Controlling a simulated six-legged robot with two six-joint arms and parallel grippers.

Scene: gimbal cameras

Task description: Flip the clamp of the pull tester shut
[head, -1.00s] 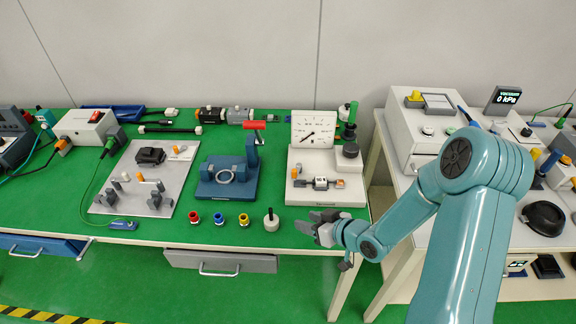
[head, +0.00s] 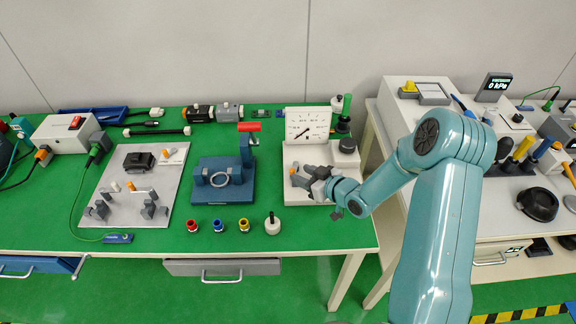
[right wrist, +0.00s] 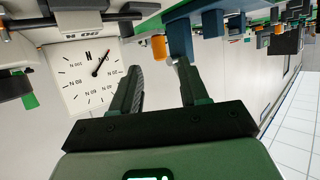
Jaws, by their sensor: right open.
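The pull tester is a white base (head: 305,196) near the right end of the green bench, with a square dial (head: 308,124) behind it. The dial also shows upside down in the right wrist view (right wrist: 88,72). My right gripper (head: 298,176) is over the middle of the base, open, and its arm comes in from the right. It hides most of the clamp area in the head view. In the right wrist view my open fingers (right wrist: 160,82) have nothing clearly between them; an orange piece (right wrist: 160,47) shows beyond the tips. My left gripper is not in view.
A blue press with a red handle (head: 249,127) stands just left of the tester. A black knob (head: 347,146) rises at its back right. Several small connectors and a white-based plunger (head: 272,226) stand in front. A grey fixture plate (head: 120,210) lies farther left.

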